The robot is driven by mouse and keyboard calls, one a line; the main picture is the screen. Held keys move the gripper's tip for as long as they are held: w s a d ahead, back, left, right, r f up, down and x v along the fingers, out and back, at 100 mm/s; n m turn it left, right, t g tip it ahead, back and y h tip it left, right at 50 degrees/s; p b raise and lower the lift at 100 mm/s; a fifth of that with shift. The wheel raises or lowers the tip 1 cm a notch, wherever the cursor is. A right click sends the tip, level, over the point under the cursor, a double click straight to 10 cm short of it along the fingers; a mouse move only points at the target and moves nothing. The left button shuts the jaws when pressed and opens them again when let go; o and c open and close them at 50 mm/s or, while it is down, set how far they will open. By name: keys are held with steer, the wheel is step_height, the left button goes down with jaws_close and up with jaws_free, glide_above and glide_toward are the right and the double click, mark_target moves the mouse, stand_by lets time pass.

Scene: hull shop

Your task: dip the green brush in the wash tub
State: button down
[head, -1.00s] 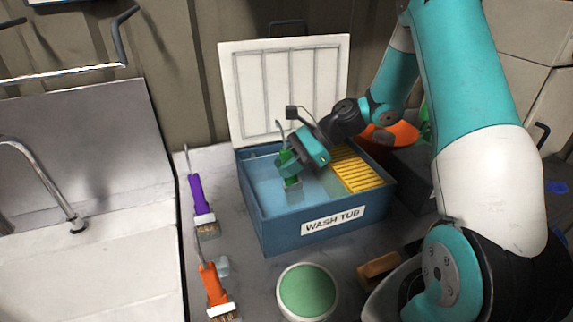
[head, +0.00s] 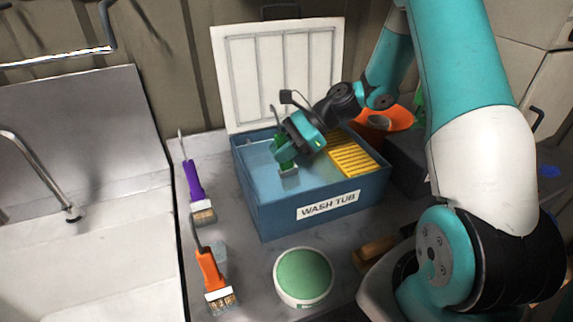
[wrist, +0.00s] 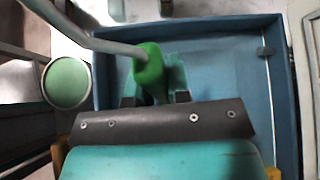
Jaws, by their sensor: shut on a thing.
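The wash tub (head: 262,211) is a blue box with its pale lid (head: 283,75) standing open behind it. It holds bluish liquid (head: 255,172). My gripper (head: 288,150) is over the left part of the tub, shut on the green brush (head: 281,153). The brush points down, its pale metal band (head: 288,172) low inside the tub. Its bristles cannot be made out, so how deep they sit is unclear. In the wrist view the green handle (wrist: 149,68) is between my fingers, its grey wire hook running to the upper left. The tub wall (wrist: 283,90) also shows there.
A yellow ribbed rack (head: 352,158) fills the tub's right side. A purple brush (head: 195,185) and an orange brush (head: 210,270) lie to the left. A round green-topped container (head: 303,277) stands in front. An orange bowl (head: 390,120) is behind right. A sink is far left.

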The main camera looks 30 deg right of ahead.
steer(key=shift+r, duration=0.1)
step_height(320, 180, up, 13)
steer(key=p, duration=1.4)
stand_by(0.8)
step_height(320, 180, up, 4)
steer(key=p, duration=0.3)
steer(key=shift+f+p, duration=0.2)
steer(key=shift+p, duration=0.15)
